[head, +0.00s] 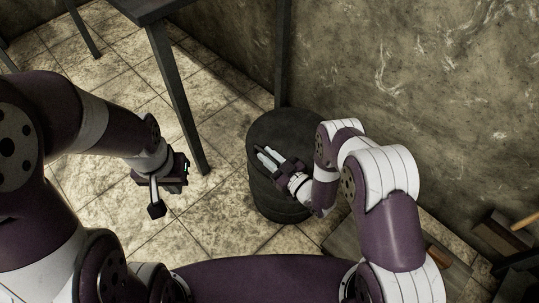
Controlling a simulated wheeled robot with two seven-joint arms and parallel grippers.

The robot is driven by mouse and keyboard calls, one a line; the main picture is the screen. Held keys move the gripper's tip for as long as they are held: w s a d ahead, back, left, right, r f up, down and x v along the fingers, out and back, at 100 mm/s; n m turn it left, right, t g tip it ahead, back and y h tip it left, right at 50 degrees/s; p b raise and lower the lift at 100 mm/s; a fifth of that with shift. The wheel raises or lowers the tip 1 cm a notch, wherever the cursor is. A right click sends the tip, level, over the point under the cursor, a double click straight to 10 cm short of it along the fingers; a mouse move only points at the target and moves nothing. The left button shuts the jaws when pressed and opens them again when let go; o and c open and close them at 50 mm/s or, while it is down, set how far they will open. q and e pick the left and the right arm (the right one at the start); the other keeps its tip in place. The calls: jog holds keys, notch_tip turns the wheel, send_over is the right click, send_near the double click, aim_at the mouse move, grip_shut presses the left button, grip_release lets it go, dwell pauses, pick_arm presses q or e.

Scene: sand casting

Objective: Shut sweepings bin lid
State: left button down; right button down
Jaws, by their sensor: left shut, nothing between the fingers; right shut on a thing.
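The sweepings bin (270,203) is a dark, round, upright drum on the tiled floor near the wall. Its dark round lid (284,122) appears to lie across the top; I cannot tell whether its edge is fully seated. My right gripper (264,153) is over the lid with its pale fingers shut on it, pointing left. The exact contact is too dark and small to see, and my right wrist and forearm hide the bin's right side. My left gripper (156,209) is shut and empty, pointing down over the floor left of the bin.
A dark table (148,10) stands at the top, with its leg (178,95) coming down between my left gripper and the bin. A rough wall (430,90) rises behind the bin. Wooden pieces (515,235) lie at the lower right. The floor (200,240) left of the bin is clear.

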jog(key=shift+f, duration=0.15)
jog(key=c, duration=1.1)
grip_release()
jog(key=shift+f, duration=0.1)
jog(key=shift+s, duration=0.1)
jog(key=p+v, duration=0.3)
jog(key=v, duration=0.9)
jog(key=shift+s+d, duration=0.1)
jog(key=shift+d, duration=0.1)
